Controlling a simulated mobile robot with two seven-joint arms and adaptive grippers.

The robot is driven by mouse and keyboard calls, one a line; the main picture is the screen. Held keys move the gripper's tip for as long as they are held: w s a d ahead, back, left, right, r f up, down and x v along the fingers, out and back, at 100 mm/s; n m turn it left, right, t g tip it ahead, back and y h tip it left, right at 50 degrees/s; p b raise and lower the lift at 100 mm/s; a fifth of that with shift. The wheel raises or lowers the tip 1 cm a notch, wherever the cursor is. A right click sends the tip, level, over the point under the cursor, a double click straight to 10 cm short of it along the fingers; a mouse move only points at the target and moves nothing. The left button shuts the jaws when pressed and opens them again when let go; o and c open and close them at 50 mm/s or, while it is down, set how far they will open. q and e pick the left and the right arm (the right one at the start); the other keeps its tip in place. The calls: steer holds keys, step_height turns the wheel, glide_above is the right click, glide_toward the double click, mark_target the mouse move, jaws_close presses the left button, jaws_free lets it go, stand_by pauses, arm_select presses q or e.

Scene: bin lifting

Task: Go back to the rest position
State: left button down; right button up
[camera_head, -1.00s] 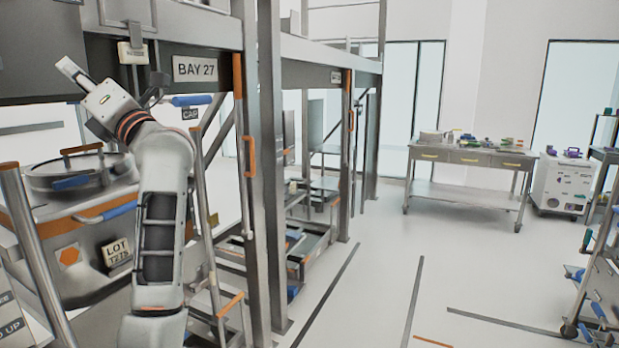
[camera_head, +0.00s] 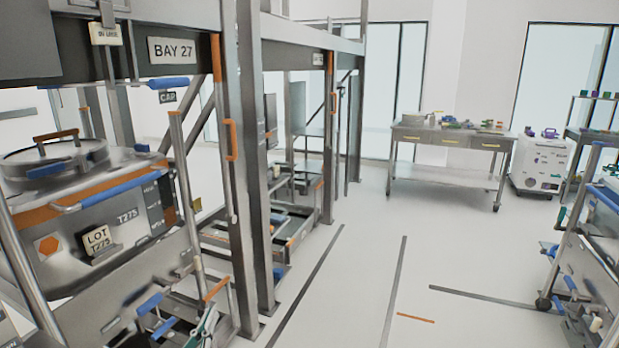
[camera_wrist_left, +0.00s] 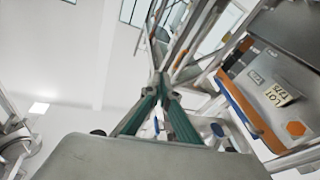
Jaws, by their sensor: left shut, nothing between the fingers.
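My left gripper (camera_head: 207,322) shows only in part at the bottom edge of the head view, as green fingers low in front of the bay frame. In the left wrist view its two green fingers (camera_wrist_left: 160,85) meet at the tips, shut and empty. The steel bin (camera_head: 130,235) with an orange band, a round lid and a "LOT T275" tag stands at the left in the bay. The bin (camera_wrist_left: 285,110) also shows at the right of the left wrist view, tilted, apart from the fingers. My right gripper is in neither view.
The "BAY 27" frame's upright post (camera_head: 250,180) stands right of the bin. A workbench (camera_head: 450,140) and a white cabinet (camera_head: 535,170) stand at the back. A cart (camera_head: 585,275) is at the right edge. The floor (camera_head: 390,250) between is clear.

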arm_select(q)
steer(key=s+d+f+m+g, duration=0.2)
steer(key=s+f+m+g, duration=0.3)
steer(key=s+f, duration=1.9)
step_height(320, 180, down, 2)
steer(key=g, duration=0.4)
steer(key=shift+f, duration=0.1)
